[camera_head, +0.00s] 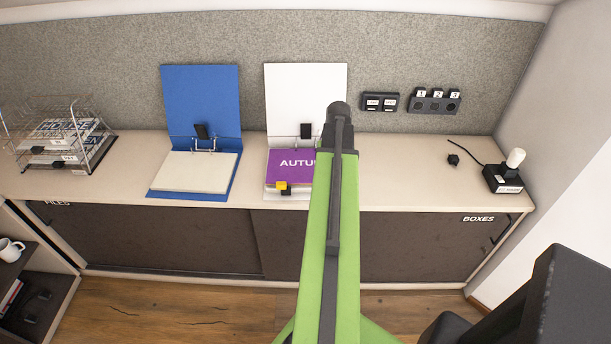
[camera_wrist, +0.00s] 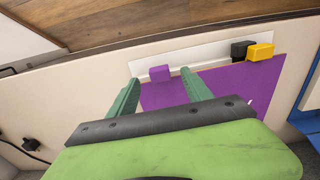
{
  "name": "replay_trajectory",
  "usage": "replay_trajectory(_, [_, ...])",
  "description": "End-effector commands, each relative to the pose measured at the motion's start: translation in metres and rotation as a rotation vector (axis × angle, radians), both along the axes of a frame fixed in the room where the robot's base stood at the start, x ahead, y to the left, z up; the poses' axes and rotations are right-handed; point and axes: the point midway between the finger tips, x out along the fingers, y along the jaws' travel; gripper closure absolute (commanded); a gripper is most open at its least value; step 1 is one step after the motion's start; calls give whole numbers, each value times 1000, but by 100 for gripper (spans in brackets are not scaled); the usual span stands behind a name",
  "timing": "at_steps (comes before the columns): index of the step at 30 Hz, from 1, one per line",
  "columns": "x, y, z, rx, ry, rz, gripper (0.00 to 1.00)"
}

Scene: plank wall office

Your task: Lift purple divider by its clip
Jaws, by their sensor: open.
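The purple divider (camera_head: 290,163) lies in the open white binder (camera_head: 290,90) on the counter; part of it is behind my arm in the head view. In the wrist view the purple divider (camera_wrist: 235,82) has a small purple clip (camera_wrist: 160,71) at its edge, over the white binder (camera_wrist: 195,48). My gripper (camera_wrist: 160,78) is open, with its two green fingers on either side of the purple clip in the picture. The gap in depth is hard to tell. My arm hides the purple clip in the head view.
A yellow clip (camera_head: 281,185) and a black clip (camera_head: 287,192) sit at the divider's front edge. An open blue binder (camera_head: 202,100) stands to the left, a wire rack (camera_head: 60,135) farther left. A black joystick box (camera_head: 503,180) is at the right.

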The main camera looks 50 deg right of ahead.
Motion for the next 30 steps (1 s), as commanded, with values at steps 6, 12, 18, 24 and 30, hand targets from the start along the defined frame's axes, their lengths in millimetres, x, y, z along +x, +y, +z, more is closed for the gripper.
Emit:
replay_trajectory(6, [-1,-2,-27,0,0,-1,42])
replay_trajectory(12, [-1,-3,-54,0,0,-1,42])
replay_trajectory(18, [-1,-3,-50,0,0,-1,42])
replay_trajectory(24, [-1,-3,-50,0,0,-1,65])
replay_trajectory(30, [-1,-3,-50,0,0,-2,92])
